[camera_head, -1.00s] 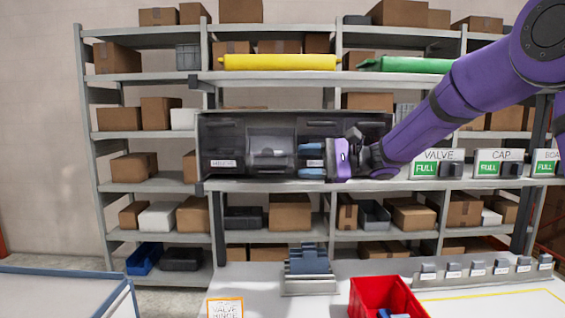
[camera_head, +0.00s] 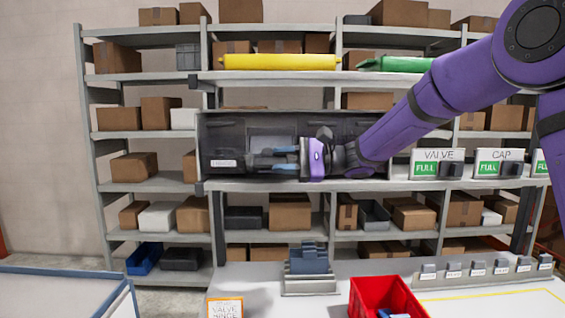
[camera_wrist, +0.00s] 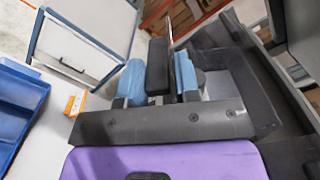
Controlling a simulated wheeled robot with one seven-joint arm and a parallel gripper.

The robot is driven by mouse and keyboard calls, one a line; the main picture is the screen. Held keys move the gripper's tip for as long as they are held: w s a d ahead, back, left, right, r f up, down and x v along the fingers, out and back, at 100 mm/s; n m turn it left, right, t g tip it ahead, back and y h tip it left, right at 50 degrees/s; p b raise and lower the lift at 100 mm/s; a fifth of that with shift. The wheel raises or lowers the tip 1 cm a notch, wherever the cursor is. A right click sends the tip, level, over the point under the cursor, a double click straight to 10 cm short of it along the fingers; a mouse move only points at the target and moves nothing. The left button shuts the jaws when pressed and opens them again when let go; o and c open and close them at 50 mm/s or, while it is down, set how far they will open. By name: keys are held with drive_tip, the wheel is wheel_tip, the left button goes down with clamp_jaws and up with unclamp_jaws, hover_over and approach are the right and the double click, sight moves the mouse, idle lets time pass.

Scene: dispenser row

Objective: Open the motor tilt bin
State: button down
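The tilt bins sit in a dark, wide housing (camera_head: 350,129) on the middle shelf. The left bin's white label (camera_head: 222,163) is too small to read surely. A grey bin front (camera_head: 270,141) shows in the middle. I cannot tell which bin is the motor one, as no such label is readable. My gripper (camera_head: 285,159) reaches in from the right, its blue fingers one above the other. In the wrist view, the blue pads of my gripper (camera_wrist: 160,78) flank a dark block like a handle (camera_wrist: 158,65), which fills the gap between them. The wrist hides the right part of the housing.
A yellow roll (camera_head: 280,62) and green roll (camera_head: 400,64) lie above. Below, a red bin (camera_head: 385,296) and a grey stand (camera_head: 309,266) are on the counter. Cardboard boxes fill the shelves.

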drive_tip(key=shift+w+r, duration=0.35)
drive_tip(key=shift+r, duration=0.35)
drive_tip(key=c, duration=0.9)
unclamp_jaws()
drive_tip(key=shift+d, duration=0.1)
drive_tip(key=d, duration=1)
drive_tip(key=shift+s+d, duration=0.15)
drive_tip(key=shift+d, duration=0.25)
